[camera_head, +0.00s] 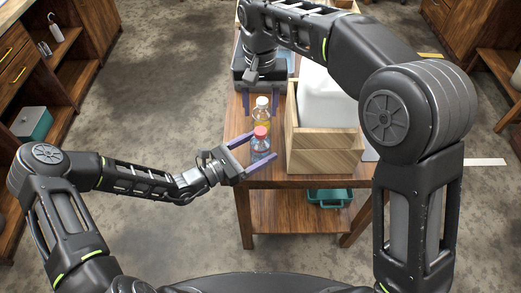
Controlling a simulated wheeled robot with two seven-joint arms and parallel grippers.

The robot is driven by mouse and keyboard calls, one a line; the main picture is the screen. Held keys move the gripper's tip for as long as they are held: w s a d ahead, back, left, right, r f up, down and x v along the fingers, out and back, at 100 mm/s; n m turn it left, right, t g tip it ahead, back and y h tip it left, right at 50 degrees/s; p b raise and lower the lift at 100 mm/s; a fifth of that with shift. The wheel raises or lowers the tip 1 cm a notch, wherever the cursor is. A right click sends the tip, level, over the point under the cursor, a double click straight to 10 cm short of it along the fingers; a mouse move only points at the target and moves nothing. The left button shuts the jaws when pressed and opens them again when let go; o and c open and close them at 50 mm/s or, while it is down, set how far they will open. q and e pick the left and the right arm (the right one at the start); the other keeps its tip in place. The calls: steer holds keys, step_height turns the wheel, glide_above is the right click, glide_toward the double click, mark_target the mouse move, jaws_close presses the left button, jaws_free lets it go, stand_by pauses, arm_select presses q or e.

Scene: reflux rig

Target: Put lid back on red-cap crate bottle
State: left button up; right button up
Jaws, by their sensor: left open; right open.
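A small clear bottle (261,149) with a red cap (260,131) stands upright near the front left of the wooden table (300,183). My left gripper (265,145) is open, with its fingers on either side of this bottle. I cannot tell whether they touch it. A second bottle (262,115), with a pale cap and yellowish contents, stands just behind it. My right gripper (260,112) is open and points down, with its fingers on either side of the second bottle. A wooden crate (324,161) stands right of the bottles. No separate loose lid is clearly visible.
A large white container (325,98) is in the crate, partly hidden by my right arm. A grey item behind my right gripper is mostly hidden. A teal bin (329,198) sits on the table's lower shelf. Cabinets line the left side; the floor between is clear.

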arm_select(q)
steer(key=shift+w+d, duration=0.25)
steer(key=shift+d, duration=0.15)
jaws_close()
stand_by(0.7)
